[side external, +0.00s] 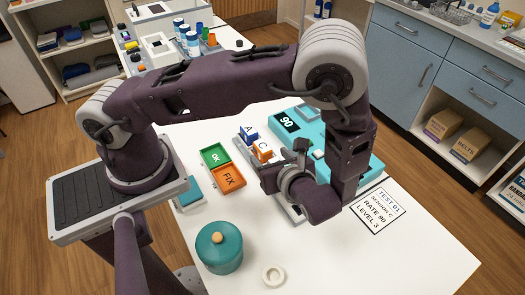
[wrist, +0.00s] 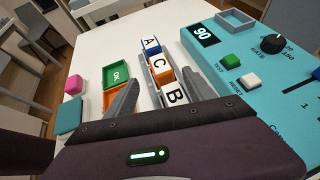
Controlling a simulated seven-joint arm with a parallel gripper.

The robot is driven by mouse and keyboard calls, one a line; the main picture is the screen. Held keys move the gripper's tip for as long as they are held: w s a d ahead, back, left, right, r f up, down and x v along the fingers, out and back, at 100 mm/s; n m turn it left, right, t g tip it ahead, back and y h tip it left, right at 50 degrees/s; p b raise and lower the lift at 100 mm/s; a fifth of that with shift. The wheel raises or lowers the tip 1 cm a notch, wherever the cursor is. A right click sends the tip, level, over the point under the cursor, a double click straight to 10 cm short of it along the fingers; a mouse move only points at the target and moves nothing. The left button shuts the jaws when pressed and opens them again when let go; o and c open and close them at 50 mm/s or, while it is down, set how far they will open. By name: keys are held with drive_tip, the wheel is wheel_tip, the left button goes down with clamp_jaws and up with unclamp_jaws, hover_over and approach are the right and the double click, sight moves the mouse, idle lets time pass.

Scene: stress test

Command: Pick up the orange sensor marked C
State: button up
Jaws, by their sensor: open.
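The orange sensor marked C (wrist: 160,63) has a white label and stands in a grey rack between sensor A (wrist: 149,42) and sensor B (wrist: 172,95) in the wrist view. In the side external view the orange sensor C (side external: 263,152) shows beside the blue sensor A (side external: 249,132); B is hidden behind my gripper. My gripper (wrist: 162,80) is open, its two fingers apart on either side of the row in the wrist view. Nothing is held. Whether the fingers reach down to the sensors' height cannot be told.
A teal test machine (side external: 289,125) reading 90 stands right of the row. Green OK tray (side external: 214,154) and orange FIX tray (side external: 228,179) lie to the left.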

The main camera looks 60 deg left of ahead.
sight(264, 148)
drive_tip(key=x, duration=0.5)
drive_tip(key=shift+w+a+r, duration=0.1)
drive_tip(key=shift+w+r, duration=0.1)
clamp_jaws()
